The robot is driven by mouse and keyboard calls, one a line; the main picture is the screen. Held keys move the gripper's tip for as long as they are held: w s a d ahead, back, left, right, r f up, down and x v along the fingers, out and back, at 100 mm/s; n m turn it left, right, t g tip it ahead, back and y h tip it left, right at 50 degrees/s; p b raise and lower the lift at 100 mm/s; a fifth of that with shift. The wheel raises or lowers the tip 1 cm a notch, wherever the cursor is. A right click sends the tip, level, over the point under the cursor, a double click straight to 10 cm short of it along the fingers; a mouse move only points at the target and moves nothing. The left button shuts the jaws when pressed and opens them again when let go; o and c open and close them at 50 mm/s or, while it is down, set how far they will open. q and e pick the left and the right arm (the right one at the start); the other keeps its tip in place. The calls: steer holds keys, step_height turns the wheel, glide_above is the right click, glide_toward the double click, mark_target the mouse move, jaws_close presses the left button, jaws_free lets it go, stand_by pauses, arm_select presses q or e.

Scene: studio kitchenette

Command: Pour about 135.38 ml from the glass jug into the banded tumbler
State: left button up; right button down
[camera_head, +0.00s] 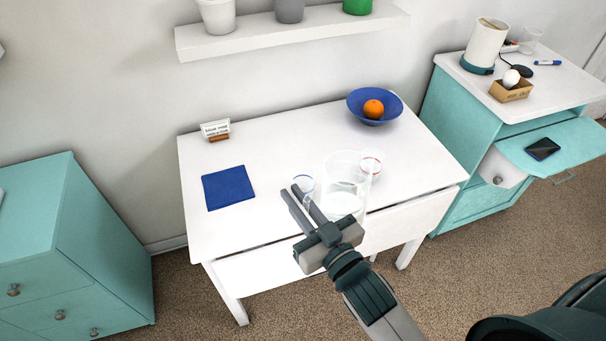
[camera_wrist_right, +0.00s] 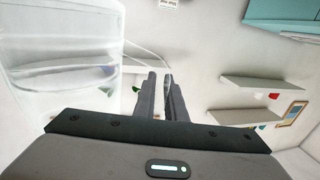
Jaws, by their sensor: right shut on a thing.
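The clear glass jug (camera_head: 343,204) is at the front of the white table, right beside my right gripper (camera_head: 291,191). In the right wrist view the jug (camera_wrist_right: 60,95) fills the left side, with a pale liquid surface inside. The right gripper (camera_wrist_right: 160,78) is shut on the jug, its fingers close together by the thin handle (camera_wrist_right: 147,53); the exact grip is hard to see. A clear tumbler with a red band (camera_head: 371,161) stands just behind and right of the jug. Another small clear glass with a bluish rim (camera_head: 304,182) is left of the jug. My left gripper is out of view.
On the white table (camera_head: 270,150) are a blue cloth (camera_head: 228,187), a small sign (camera_head: 216,130) and a blue bowl (camera_head: 354,105) with an orange (camera_head: 373,109). The table's middle is clear. A teal cabinet (camera_head: 463,120) stands at the right. A shelf (camera_head: 300,31) hangs above.

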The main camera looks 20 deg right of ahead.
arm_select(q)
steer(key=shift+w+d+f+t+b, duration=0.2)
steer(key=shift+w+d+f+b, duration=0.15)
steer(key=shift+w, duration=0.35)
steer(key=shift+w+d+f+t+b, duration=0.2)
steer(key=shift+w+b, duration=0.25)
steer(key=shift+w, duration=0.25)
arm_select(e)
steer(key=w+a+f+n+g+y, duration=0.3)
steer(key=a+f+n+y, duration=0.3)
steer(key=a+f, duration=0.6)
steer(key=shift+a+f+g+y, duration=0.4)
steer(key=shift+a+g+y, duration=0.4)
steer(key=shift+y, duration=0.4)
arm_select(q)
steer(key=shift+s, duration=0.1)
arm_select(e)
steer(key=shift+s+r, duration=0.1)
